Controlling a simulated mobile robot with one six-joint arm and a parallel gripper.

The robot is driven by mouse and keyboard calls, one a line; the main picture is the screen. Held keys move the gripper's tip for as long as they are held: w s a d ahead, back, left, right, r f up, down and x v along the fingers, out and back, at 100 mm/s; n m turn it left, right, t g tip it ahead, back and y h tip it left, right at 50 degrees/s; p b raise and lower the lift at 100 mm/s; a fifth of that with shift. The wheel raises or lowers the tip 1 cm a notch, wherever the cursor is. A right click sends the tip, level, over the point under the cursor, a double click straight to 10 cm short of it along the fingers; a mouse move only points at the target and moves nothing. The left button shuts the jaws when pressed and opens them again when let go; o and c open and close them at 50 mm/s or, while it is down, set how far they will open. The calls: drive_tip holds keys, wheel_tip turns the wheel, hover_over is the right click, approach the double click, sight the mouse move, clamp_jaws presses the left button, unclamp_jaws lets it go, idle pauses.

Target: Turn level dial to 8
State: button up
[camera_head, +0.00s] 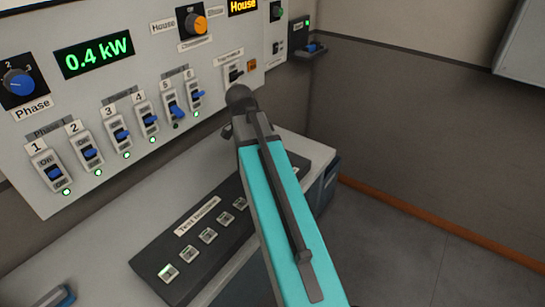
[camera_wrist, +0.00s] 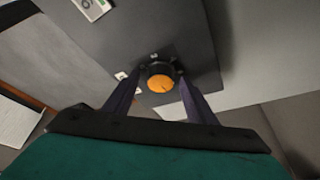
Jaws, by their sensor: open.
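In the wrist view a round dial (camera_wrist: 160,82) with an orange face and a black body sits on a dark grey panel. I take it as the level dial, but its scale is too small to read. My gripper (camera_wrist: 160,77) is open, with one dark finger at each side of the dial. I cannot tell whether the fingers touch it. In the head view neither this dial nor my fingers can be made out; my teal arm stretches across the middle.
The head view shows a wall panel with a blue phase dial (camera_head: 19,82), a "0.4 kW" display (camera_head: 93,56), an orange House/Show knob (camera_head: 196,23) and several numbered switches. A dark button strip (camera_head: 208,237) lies below. Open floor (camera_head: 400,240) is at right.

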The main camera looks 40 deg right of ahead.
drive_tip(key=shift+r, duration=0.1)
drive_tip(key=v, duration=1.3)
drive_tip(key=shift+a+r+b, duration=0.2)
drive_tip(key=shift+r+b, duration=0.05)
drive_tip(key=shift+b, duration=0.2)
drive_tip(key=shift+w, duration=0.1)
